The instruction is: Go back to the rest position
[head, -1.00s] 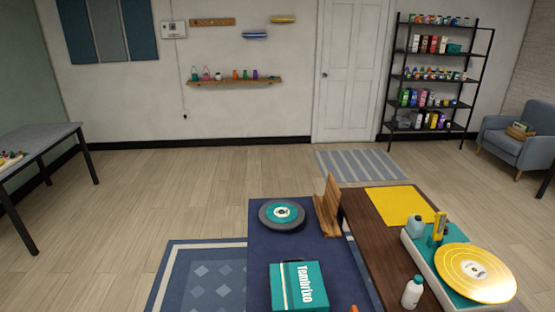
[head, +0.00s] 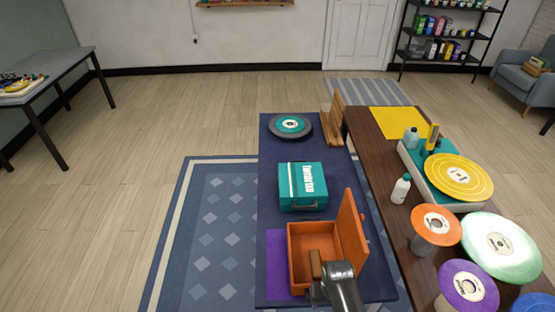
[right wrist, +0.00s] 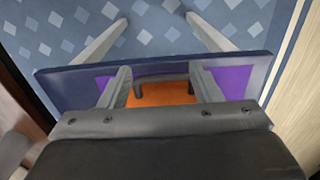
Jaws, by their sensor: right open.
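My right gripper (head: 328,280) shows at the bottom of the head view, over the open orange box (head: 297,238). In the right wrist view the two grey fingers of this gripper (right wrist: 163,78) stand wide apart with nothing held between them. Part of the orange box (right wrist: 163,98) shows beyond and between the fingers. A small brown block-like part (head: 316,264) shows beside the gripper in the head view; I cannot tell what it belongs to. My left gripper is in neither view.
The orange box has its lid raised on the right and stands on the dark blue table (head: 275,215). A teal case (head: 302,187) and a grey turntable-like disc (head: 290,126) are farther back. A brown table (head: 392,180) with several discs and bottles is at the right.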

